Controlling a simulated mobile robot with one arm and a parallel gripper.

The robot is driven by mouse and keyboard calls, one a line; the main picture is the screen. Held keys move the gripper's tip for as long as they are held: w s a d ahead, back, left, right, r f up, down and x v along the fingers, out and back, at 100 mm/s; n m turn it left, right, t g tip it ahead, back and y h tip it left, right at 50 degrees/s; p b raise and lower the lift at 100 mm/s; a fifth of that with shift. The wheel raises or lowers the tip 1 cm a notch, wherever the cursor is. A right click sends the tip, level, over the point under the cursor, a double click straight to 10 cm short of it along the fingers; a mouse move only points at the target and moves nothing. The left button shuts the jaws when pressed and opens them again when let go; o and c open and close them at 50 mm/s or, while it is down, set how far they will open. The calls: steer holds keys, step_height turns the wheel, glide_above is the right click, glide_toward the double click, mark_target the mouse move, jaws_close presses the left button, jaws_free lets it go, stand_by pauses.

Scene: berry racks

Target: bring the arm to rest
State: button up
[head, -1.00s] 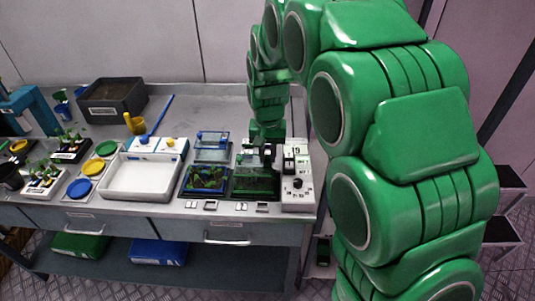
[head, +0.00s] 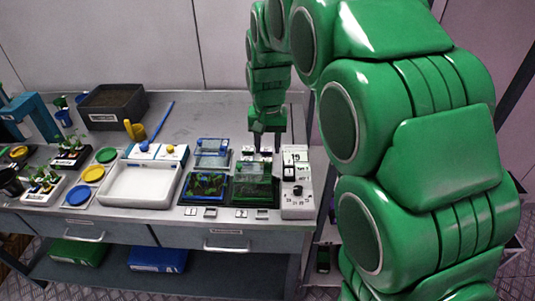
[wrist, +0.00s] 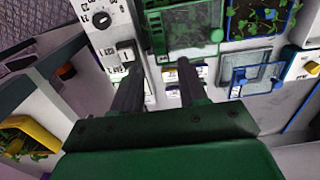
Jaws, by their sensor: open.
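My gripper (head: 266,148) is over the right part of the bench, behind the green-lidded box (head: 249,190) and left of the white dial device (head: 298,185). In the wrist view its two dark fingers (wrist: 158,78) stand apart with nothing held between them. The green-lidded box (wrist: 190,32) lies just beyond the fingertips there, and the dial device (wrist: 118,30) is to their left. My green arm fills the right side of the head view and arches over to the bench.
A blue-framed box of plants (head: 205,187), a clear lid with a blue knob (head: 212,153) and a white tray (head: 140,184) stand left of my gripper. A dark soil bin (head: 112,105) is at the back left.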

steer(key=shift+r, duration=0.9)
steer(key=shift+s+d+r, duration=0.1)
steer(key=shift+s+d, duration=0.15)
steer(key=s+d, duration=0.5)
steer(key=s, duration=0.6)
steer(key=s+d+g, duration=0.1)
steer(key=s+d, duration=0.5)
steer(key=s, duration=0.6)
steer(key=s+d, duration=0.5)
steer(key=s, duration=0.7)
steer(key=shift+s+d+r+g, duration=0.15)
steer(key=shift+d+r+g, duration=0.2)
steer(key=shift+d+g, duration=0.05)
